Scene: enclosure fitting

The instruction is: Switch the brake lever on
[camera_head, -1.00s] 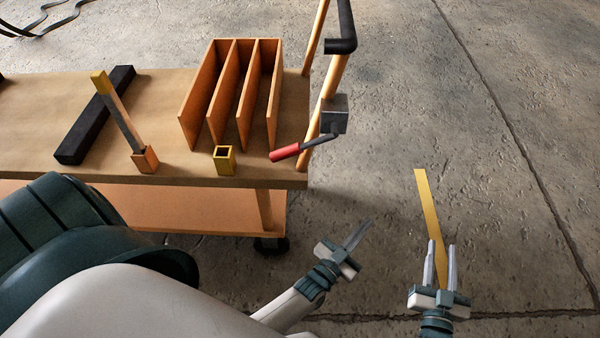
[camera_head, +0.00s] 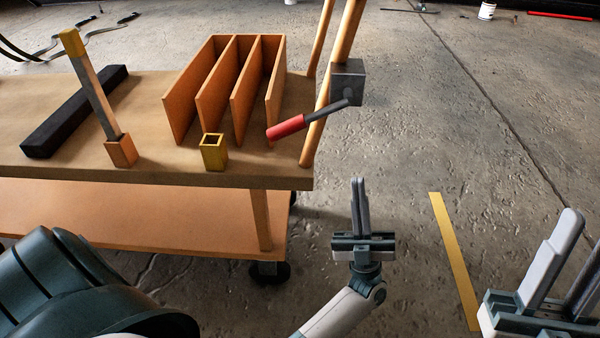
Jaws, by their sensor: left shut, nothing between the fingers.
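The brake lever (camera_head: 286,127) has a red grip on a dark rod. It runs from a grey box (camera_head: 347,82) on the cart's wooden post, down and to the left, with its red end over the cart top's right end. My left gripper (camera_head: 358,182) is shut and empty, below and to the right of the lever, clear of the cart and pointing up the picture. My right gripper (camera_head: 585,232) is at the lower right, cut by the picture edge, its fingers apart with nothing seen between them.
The wooden cart top (camera_head: 60,172) carries an orange divider rack (camera_head: 190,105), a yellow square socket (camera_head: 213,153), a tilted post in an orange block (camera_head: 121,150) and a black bar (camera_head: 75,110). Open concrete floor with a yellow strip (camera_head: 455,260) lies to the right.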

